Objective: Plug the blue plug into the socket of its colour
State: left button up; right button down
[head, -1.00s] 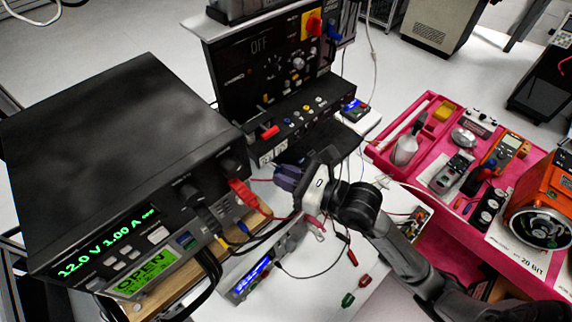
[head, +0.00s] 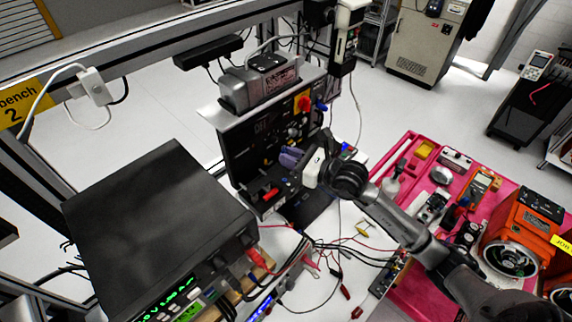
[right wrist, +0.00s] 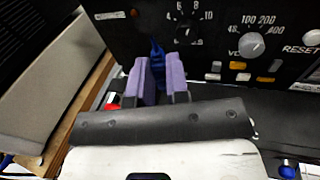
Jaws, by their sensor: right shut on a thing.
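My right gripper (head: 285,157) has purple fingers and is in front of the black control panel (head: 238,150). In the right wrist view, its fingers (right wrist: 160,80) are shut on the blue plug (right wrist: 157,52), whose blue top shows between and beyond the fingertips. The plug points toward the panel face (right wrist: 125,45), below and left of a numbered dial (right wrist: 188,22). I cannot tell whether it touches the panel. A blue socket cannot be made out; the gripper hides part of the panel's lower edge. My left gripper is not in view.
A red plug (head: 269,194) stands on the panel's lower ledge, close to the gripper. The black power supply (head: 160,205) is at front left. A pink tray (head: 408,150) with tools and an orange machine (head: 522,230) is at right. Loose cables lie between.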

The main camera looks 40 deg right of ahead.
aim_at(290, 183)
jog(key=shift+f+b, duration=1.3)
jog(key=shift+f, duration=0.2)
jog(key=shift+f+b, duration=1.6)
jog(key=shift+f, duration=0.4)
jog(key=shift+p, duration=0.35)
jog(key=shift+f, duration=0.2)
jog(key=c, duration=1)
grip_release()
jog(key=shift+c, duration=0.2)
